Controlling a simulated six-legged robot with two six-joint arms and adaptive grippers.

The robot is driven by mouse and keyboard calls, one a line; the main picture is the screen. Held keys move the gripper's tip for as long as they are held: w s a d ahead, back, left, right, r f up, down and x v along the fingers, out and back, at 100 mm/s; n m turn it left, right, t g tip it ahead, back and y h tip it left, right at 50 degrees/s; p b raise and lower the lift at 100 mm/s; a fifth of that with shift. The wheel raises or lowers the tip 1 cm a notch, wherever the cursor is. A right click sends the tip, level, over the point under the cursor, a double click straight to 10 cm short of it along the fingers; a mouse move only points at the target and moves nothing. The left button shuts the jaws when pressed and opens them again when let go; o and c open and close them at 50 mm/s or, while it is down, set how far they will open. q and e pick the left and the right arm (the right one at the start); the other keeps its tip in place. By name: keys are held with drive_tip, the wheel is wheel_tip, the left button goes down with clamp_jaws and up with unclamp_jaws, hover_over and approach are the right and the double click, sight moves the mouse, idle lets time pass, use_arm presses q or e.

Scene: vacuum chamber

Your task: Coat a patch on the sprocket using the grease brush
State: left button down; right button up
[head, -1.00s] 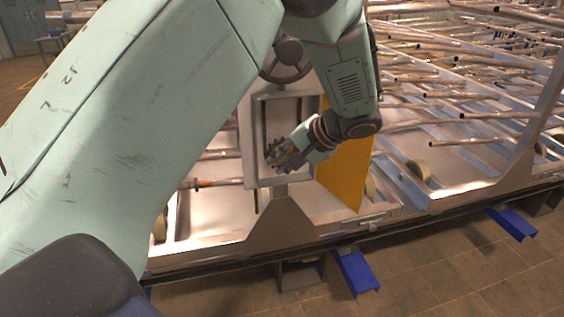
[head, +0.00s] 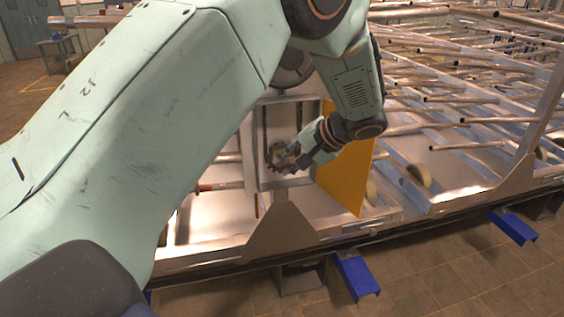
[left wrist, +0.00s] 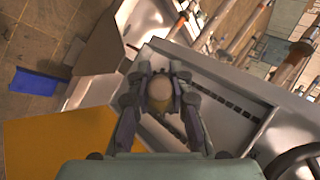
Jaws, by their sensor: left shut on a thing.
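My left gripper (head: 284,158) is in front of a framed metal panel (head: 250,140) in the head view. The bristles are hidden. A dark toothed shape beside the fingertips in the head view may be the sprocket, but it blends with the gripper. I cannot tell whether brush and sprocket touch. My right gripper is not in view.
A yellow plate (head: 345,165) stands just right of my wrist; it also shows in the left wrist view (left wrist: 45,145). A handwheel (head: 292,66) is above the panel. A rack of metal tubes (head: 460,95) fills the right. Blue feet (head: 356,274) stick out onto the floor.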

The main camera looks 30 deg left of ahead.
use_arm(q)
drive_tip(key=w+d, duration=0.1)
drive_tip(key=w+d+r+p, duration=0.1)
drive_tip(key=w, duration=0.1)
drive_tip(key=w+d+p, duration=0.1)
drive_tip(key=shift+w+d+r, duration=0.2)
drive_tip(key=shift+d+r, duration=0.1)
drive_tip(key=shift+r, duration=0.05)
idle(3.3)
